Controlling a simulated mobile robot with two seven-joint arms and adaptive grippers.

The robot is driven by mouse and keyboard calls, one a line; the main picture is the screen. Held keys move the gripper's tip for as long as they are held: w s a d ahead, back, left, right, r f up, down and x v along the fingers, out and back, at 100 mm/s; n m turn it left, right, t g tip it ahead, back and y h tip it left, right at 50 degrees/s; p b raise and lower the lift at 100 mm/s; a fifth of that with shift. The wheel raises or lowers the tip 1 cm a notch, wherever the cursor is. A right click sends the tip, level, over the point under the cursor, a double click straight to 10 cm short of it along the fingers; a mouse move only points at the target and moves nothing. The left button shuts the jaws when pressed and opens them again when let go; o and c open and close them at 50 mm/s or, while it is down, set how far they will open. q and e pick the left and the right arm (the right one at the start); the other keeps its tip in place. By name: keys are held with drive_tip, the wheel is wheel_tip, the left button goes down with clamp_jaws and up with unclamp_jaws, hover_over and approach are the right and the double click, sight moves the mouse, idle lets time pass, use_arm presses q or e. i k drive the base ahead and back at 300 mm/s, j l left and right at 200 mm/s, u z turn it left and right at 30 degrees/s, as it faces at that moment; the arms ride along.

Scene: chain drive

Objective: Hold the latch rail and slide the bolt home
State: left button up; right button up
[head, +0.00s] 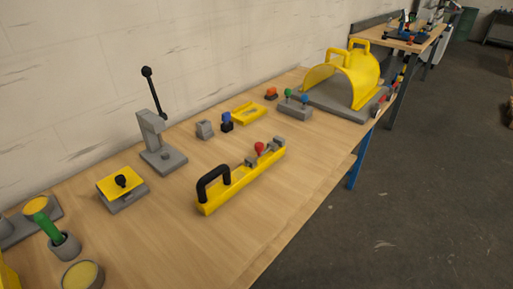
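The latch rail (240,183) is a long yellow bar lying at an angle on the wooden table, in the middle of the head view. A black handle (213,180) stands on its near left end. The bolt (258,149), with a red knob, sits toward the rail's far right end, between small grey blocks (279,142). Whether the bolt reaches into the end block is too small to tell. Neither of my grippers shows in the view, and nothing touches the rail.
A grey lever press (158,147) and a yellow-topped box (123,186) stand left of the rail. Behind it are a small grey block (205,129), a yellow tray (249,113) and a knobbed grey block (294,108). A yellow guard (352,78) stands far right. The table's front right is clear.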

sight(259, 145)
drive_tip(key=i+l, duration=0.2)
drive_tip(key=l, duration=0.2)
drive_tip(key=i+l, duration=0.15)
drive_tip(key=l, duration=0.25)
drive_tip(key=i+l, duration=0.2)
drive_tip(key=l, duration=0.2)
